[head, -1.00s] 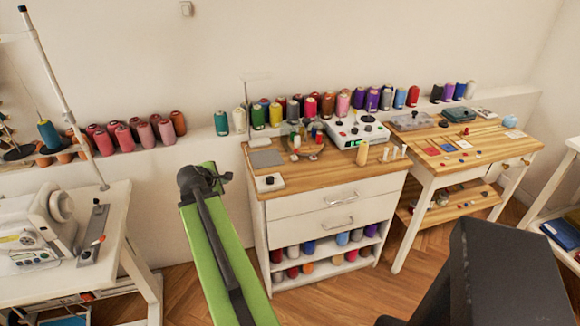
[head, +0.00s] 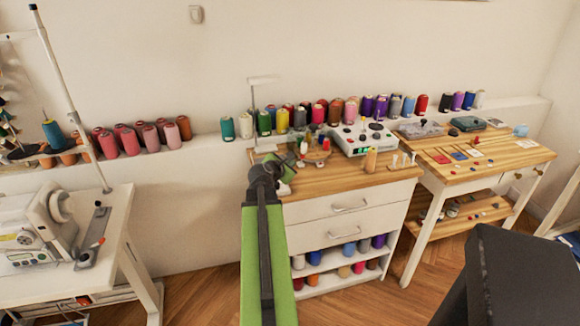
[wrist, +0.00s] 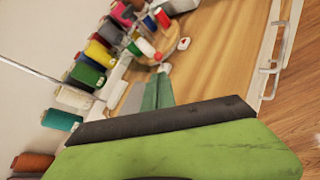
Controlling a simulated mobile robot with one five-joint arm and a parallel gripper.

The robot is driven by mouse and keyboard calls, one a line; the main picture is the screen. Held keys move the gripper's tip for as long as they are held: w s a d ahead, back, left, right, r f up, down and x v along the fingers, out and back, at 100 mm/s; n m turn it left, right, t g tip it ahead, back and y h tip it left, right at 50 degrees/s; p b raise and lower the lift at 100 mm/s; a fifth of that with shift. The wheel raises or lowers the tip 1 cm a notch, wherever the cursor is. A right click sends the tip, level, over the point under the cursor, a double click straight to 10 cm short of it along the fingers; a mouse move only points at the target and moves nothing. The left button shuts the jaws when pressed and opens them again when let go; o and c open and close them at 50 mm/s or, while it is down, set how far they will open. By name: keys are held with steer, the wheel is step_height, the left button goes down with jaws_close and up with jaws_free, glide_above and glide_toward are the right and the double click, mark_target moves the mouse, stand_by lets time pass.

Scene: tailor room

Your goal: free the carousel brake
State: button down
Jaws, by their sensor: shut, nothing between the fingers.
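The carousel (head: 316,154) is a round wooden disc with small spools standing on it, on the left part of the cabinet top. In the wrist view the carousel (wrist: 172,40) is near the top, beyond my fingers. A small white piece with a red mark (wrist: 184,44) sits by its edge; I cannot tell whether it is the brake. My gripper (head: 279,163) is over the left end of the cabinet top, short of the carousel. In the wrist view my gripper (wrist: 160,78) shows its green fingers together, with nothing held. The arm hides part of a white block (head: 285,189).
Thread cones line the wall ledge (head: 205,146) behind. A thin stand (head: 252,105) rises behind the gripper. A sewing machine (head: 42,225) is far left.

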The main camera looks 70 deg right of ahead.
steer(key=b+x, duration=0.2)
steer(key=x, duration=0.5)
steer(key=shift+d+f, duration=0.1)
steer(key=shift+d, duration=0.1)
